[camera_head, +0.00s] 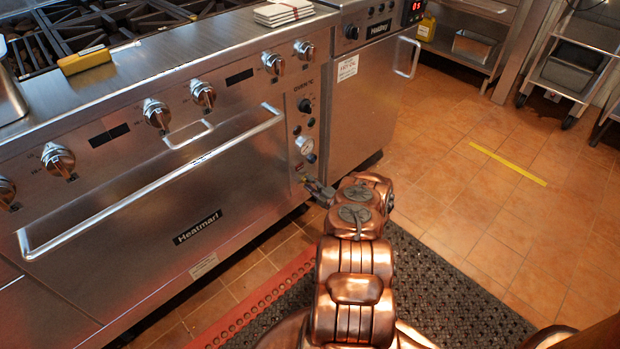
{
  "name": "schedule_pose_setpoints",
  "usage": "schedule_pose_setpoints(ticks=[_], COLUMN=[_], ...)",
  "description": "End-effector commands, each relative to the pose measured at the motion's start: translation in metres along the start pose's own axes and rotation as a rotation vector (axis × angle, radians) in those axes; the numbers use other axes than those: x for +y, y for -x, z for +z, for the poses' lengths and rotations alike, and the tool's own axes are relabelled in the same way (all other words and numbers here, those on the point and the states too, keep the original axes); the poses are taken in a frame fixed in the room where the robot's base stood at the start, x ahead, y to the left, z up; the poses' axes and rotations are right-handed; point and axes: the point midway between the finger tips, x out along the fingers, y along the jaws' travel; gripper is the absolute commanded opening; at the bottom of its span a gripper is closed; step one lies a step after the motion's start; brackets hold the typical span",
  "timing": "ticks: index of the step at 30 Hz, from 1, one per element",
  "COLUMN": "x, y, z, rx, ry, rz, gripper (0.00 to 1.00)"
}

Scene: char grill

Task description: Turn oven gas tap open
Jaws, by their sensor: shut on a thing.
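The range's narrow control panel (304,118) stands right of the oven door, with black knobs, a steel knob and a round gauge (311,158). The oven gas tap (303,179) appears as a small yellowish fitting low on this panel, under the gauge. My gripper (309,183) is at the tap, small in the view, and its fingers are shut on it. The fingers and wrist hide most of the tap, so its handle angle cannot be told. My copper-coloured arm reaches up to it from the bottom of the picture.
The oven door's long bar handle (150,185) sticks out left of my gripper. A steel unit (365,95) with its own door handle (408,57) stands right of the range. A dark perforated mat (440,290) lies under my arm.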

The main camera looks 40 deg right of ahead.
Motion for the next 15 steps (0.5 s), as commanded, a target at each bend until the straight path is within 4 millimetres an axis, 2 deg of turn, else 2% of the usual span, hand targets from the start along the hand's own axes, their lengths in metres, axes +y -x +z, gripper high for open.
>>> schedule_pose_setpoints(ticks=[6, 15], x=[-0.0002, -0.0018], y=[-0.0013, -0.0009], z=[-0.0019, -0.0018], rx=[0.004, 0.003], ry=[0.120, 0.193], rz=[0.001, 0.002], gripper=[0.03, 0.03])
